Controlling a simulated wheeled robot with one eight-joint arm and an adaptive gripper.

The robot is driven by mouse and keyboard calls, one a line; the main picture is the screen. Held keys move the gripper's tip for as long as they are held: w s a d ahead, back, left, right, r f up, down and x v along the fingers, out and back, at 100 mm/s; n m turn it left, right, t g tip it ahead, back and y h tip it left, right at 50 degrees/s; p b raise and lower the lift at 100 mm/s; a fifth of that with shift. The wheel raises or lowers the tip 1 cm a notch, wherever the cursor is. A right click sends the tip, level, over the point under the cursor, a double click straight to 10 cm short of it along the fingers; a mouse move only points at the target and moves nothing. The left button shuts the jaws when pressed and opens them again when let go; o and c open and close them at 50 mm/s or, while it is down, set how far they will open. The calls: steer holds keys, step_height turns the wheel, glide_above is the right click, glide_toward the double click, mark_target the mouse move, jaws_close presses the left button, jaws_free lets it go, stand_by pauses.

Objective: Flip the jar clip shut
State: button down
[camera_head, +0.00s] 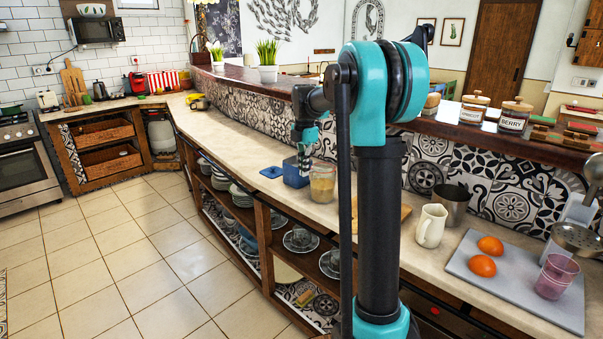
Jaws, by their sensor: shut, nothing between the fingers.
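A glass jar (322,184) with pale tan contents stands upright on the counter, just left of my arm's column. Its clip is too small to make out, so I cannot tell whether it is open or shut. My gripper (304,166) points down just left of the jar, in front of a blue container (295,176). The gripper is shut and small in the view. I cannot tell whether it touches the jar or the container.
A blue flat piece (271,172) lies left of the container. A cream pitcher (431,225), metal cup (453,204) and grey board (518,277) with oranges stand right. Labelled jars (515,117) stand on the raised ledge. The counter (225,132) further left is mostly clear.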

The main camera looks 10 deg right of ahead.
steer(key=shift+r, duration=0.15)
steer(key=shift+r, duration=0.65)
steer(key=shift+a, duration=0.1)
step_height(320, 180, up, 9)
steer(key=shift+s+a+r, duration=0.2)
stand_by(0.6)
